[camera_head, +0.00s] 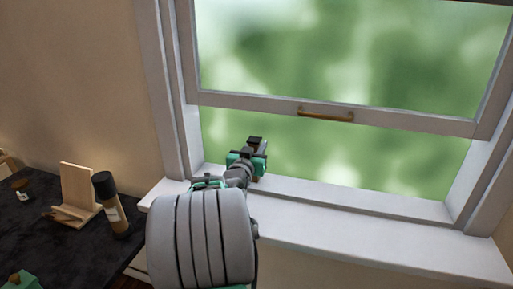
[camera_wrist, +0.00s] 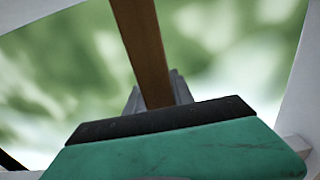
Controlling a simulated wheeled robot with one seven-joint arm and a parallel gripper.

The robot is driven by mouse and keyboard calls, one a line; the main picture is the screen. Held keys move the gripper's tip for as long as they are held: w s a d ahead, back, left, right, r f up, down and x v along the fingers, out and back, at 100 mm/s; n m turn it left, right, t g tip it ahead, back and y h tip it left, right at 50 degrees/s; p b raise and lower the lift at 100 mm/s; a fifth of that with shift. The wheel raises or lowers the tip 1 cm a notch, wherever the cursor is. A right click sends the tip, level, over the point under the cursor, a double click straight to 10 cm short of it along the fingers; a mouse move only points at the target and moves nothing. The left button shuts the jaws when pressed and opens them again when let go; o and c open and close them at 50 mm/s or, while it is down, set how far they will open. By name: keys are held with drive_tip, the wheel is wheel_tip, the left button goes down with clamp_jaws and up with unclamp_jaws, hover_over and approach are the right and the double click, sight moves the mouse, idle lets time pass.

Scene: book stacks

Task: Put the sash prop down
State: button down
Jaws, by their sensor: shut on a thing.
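My gripper (camera_head: 254,152) is in the window opening, above the left part of the white sill (camera_head: 340,208). In the wrist view my gripper (camera_wrist: 158,95) is shut on the sash prop (camera_wrist: 142,45), a brown wooden bar that runs up out of the picture. In the head view the prop is mostly hidden by my gripper, so I cannot tell whether its ends touch anything. The window sash (camera_head: 400,118) is raised, with a brass handle (camera_head: 326,115) on its bottom rail.
At the left, a dark table (camera_head: 75,255) bears a wooden stand (camera_head: 77,190), a dark-capped bottle (camera_head: 110,205) and a small jar (camera_head: 21,189). The window's left frame (camera_head: 170,90) is close to my gripper. The sill's right part is clear.

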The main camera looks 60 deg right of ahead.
drive_tip(key=shift+f, duration=0.2)
drive_tip(key=c, duration=1.1)
unclamp_jaws()
drive_tip(key=shift+r, duration=0.25)
drive_tip(key=a, duration=0.4)
drive_tip(key=s+a+b, duration=0.1)
drive_tip(key=a, duration=0.3)
drive_tip(key=s+a, duration=0.1)
drive_tip(key=a, duration=0.3)
